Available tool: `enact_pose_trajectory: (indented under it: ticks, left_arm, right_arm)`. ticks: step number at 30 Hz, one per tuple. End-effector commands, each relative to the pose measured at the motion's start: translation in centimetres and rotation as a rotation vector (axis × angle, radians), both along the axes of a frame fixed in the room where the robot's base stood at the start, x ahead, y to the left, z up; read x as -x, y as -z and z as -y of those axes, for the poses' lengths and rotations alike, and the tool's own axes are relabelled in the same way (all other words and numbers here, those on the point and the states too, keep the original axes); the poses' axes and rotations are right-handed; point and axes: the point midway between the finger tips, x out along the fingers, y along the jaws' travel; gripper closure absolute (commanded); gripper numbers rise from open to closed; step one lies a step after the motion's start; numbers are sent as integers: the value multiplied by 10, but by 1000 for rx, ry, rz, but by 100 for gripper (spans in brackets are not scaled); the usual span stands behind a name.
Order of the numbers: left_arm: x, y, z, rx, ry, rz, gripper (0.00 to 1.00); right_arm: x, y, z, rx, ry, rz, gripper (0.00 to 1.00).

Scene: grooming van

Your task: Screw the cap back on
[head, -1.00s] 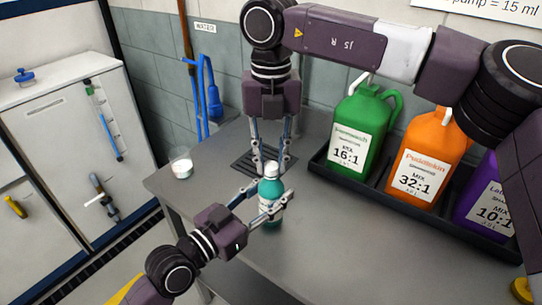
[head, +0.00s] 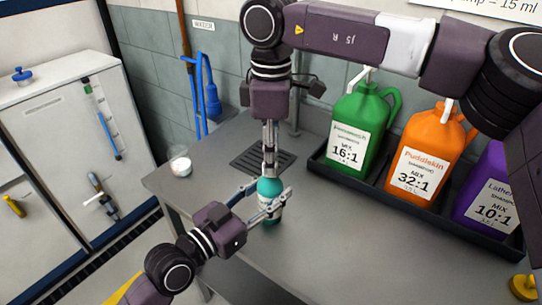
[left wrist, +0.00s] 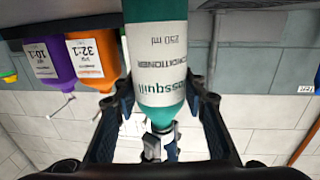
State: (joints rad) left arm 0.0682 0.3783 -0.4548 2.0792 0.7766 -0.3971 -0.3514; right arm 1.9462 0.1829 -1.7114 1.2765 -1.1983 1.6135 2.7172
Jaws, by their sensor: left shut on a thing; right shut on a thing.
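A teal bottle (head: 270,188) with a white label stands on the grey table. My left gripper (head: 272,203) is shut around its body from the front left. In the left wrist view the bottle (left wrist: 157,62) appears upside down, its label reading conditioner, 250 ml, between my left fingers. My right gripper (head: 269,168) points straight down over the bottle's top, its fingers close together and shut at the cap. The cap itself is mostly hidden by the fingers. In the left wrist view the right gripper (left wrist: 157,147) meets the bottle's neck end.
Green (head: 355,130), orange (head: 425,160) and purple (head: 490,200) jugs stand in a black tray (head: 330,172) at the right. A small clear cup (head: 180,163) with white contents is at the table's left corner. A dark grate (head: 250,163) lies behind the bottle.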

Motion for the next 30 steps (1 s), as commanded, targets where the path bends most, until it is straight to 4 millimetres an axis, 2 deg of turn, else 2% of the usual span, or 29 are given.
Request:
enact_pose_trajectory:
  ticks: [3, 6, 17, 18, 22, 30]
  left_arm:
    - [0, 1, 0, -1, 1, -1, 100]
    - [0, 1, 0, -1, 1, -1, 100]
    - [0, 1, 0, -2, 1, -2, 100]
    - [0, 1, 0, -2, 1, -2, 100]
    - [0, 1, 0, -2, 1, -2, 100]
    - [0, 1, 0, -1, 1, -3, 100]
  right_arm:
    - [0, -1, 0, 0, 156, 3, 87]
    - [0, -1, 0, -1, 234, 3, 87]
    - [0, -1, 0, -2, 265, 3, 87]
    - [0, -1, 0, -2, 265, 3, 74]
    - [0, -1, 0, -1, 264, 2, 61]
    - [0, -1, 0, -1, 263, 1, 61]
